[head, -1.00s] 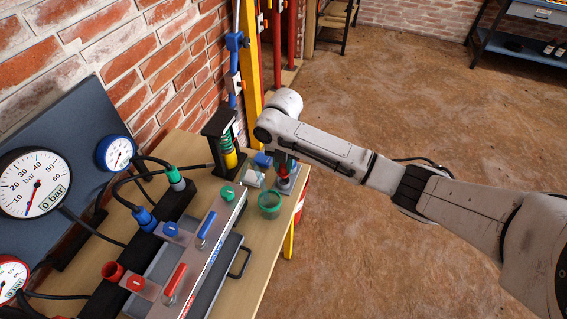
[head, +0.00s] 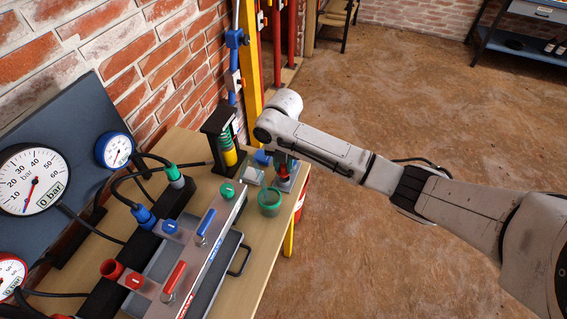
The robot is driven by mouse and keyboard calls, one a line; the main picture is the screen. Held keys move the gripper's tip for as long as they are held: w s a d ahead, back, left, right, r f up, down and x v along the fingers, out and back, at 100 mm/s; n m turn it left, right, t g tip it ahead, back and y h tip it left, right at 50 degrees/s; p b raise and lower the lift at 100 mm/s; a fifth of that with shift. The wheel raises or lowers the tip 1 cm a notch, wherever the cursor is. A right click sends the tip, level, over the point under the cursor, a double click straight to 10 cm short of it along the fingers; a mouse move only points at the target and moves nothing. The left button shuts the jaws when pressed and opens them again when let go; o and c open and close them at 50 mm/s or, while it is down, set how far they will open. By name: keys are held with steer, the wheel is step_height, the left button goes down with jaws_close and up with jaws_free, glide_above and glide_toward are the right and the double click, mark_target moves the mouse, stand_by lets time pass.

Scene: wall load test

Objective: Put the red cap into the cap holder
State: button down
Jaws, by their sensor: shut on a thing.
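My gripper (head: 284,168) is at the far right end of the bench, below my arm's bent wrist. It is shut on the red cap (head: 283,173), of which only a small red part shows between the fingers. A grey block (head: 291,184), which looks like the cap holder, stands on the bench directly below the gripper. The wrist and fingers cover part of it, so I cannot tell whether the cap is inside it or just above it.
A green cup (head: 269,204) stands close in front of the holder. A small clear-and-white object (head: 252,177) and a black stand with a green and yellow cylinder (head: 228,150) are to its left. A panel with valve levers (head: 205,240) fills the front.

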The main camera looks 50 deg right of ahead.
steer(key=shift+f, duration=0.15)
steer(key=shift+f, duration=0.35)
steer(key=shift+f+b, duration=0.7)
steer(key=shift+f, duration=0.25)
stand_by(1.1)
steer(key=c, duration=0.8)
jaws_free()
steer(key=shift+o, duration=0.2)
steer(key=o, duration=0.4)
steer(key=shift+o, duration=0.2)
steer(key=shift+r+p, duration=3.7)
steer(key=shift+r, duration=0.3)
